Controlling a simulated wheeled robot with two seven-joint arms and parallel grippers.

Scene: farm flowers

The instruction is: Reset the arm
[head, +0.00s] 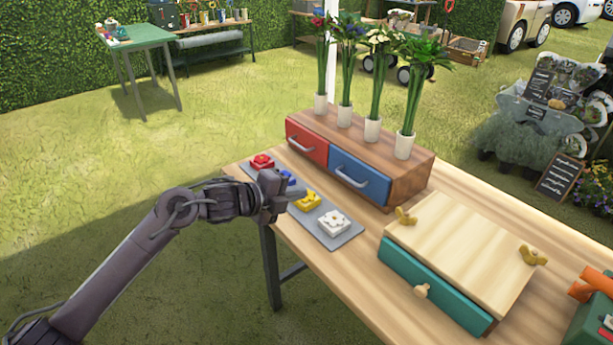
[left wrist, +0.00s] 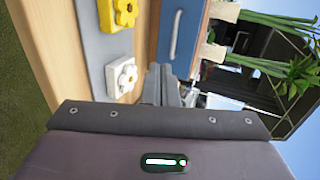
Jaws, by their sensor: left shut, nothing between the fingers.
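My left arm comes in from the left in the head view. Its gripper (head: 280,190) is shut and empty, above the near left part of the wooden table (head: 350,268). It partly hides a blue flower block on the grey mat (head: 345,238). In the left wrist view my shut fingers (left wrist: 160,84) point toward the drawer box. A yellow flower block (head: 307,200) and a white flower block (head: 333,223) lie on the mat. Both also show in the left wrist view, the yellow one (left wrist: 124,12) and the white one (left wrist: 121,75). My right gripper is not in view.
Behind the mat stands a wooden box with a red drawer (head: 307,150) and a blue drawer (head: 360,178), both shut. Several vases of flowers stand on it. A teal-drawer box (head: 435,285) stands to the right. A red flower block (head: 262,163) lies at the mat's far end.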

